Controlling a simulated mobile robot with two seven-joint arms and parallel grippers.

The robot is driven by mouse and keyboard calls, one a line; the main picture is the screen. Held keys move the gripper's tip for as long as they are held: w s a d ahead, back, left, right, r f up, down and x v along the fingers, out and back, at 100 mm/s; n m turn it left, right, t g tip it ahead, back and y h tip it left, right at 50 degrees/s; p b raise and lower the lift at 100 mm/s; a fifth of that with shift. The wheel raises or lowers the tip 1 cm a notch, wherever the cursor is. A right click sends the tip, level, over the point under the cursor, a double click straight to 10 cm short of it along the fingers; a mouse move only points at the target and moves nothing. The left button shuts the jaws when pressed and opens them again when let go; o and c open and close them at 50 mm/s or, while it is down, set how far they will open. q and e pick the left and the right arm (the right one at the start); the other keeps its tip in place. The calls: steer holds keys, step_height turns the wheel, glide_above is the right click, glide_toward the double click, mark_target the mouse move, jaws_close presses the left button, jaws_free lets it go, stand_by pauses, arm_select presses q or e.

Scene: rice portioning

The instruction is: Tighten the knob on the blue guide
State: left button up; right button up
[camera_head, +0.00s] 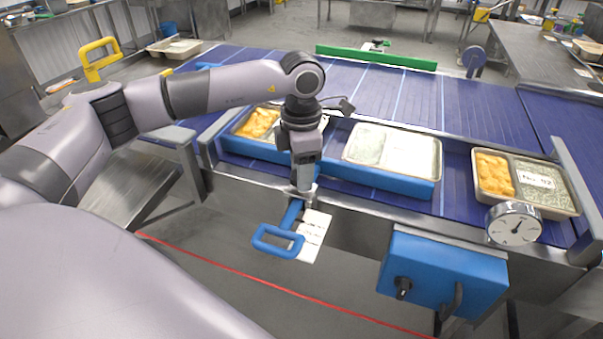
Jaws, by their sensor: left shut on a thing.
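The blue guide (377,184) is a long blue rail along the near side of the conveyor, in front of the trays. My left gripper (302,190) points down at the guide's near side, at the conveyor's front edge. It is shut on the knob, which the fingers hide almost entirely. How far the knob is turned cannot be seen. My right gripper is not in view.
A blue loop handle (278,240) and a white card (312,236) hang just below the gripper. Trays stand behind the guide (392,150) and at the right (525,183). A dial gauge (514,224) and blue control box (440,272) are at the front right.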

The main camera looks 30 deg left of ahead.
arm_select(q)
steer(key=m+b, duration=0.1)
steer(key=m, duration=0.3)
steer(key=shift+m+b, duration=0.3)
steer(key=shift+b, duration=0.05)
steer(key=shift+m+b, duration=0.45)
steer(key=shift+m, duration=1.05)
steer(key=shift+r, duration=0.1)
steer(key=o, duration=1.1)
steer(key=shift+c, duration=0.2)
steer(key=shift+r, duration=3.55)
steer(key=shift+s, duration=0.1)
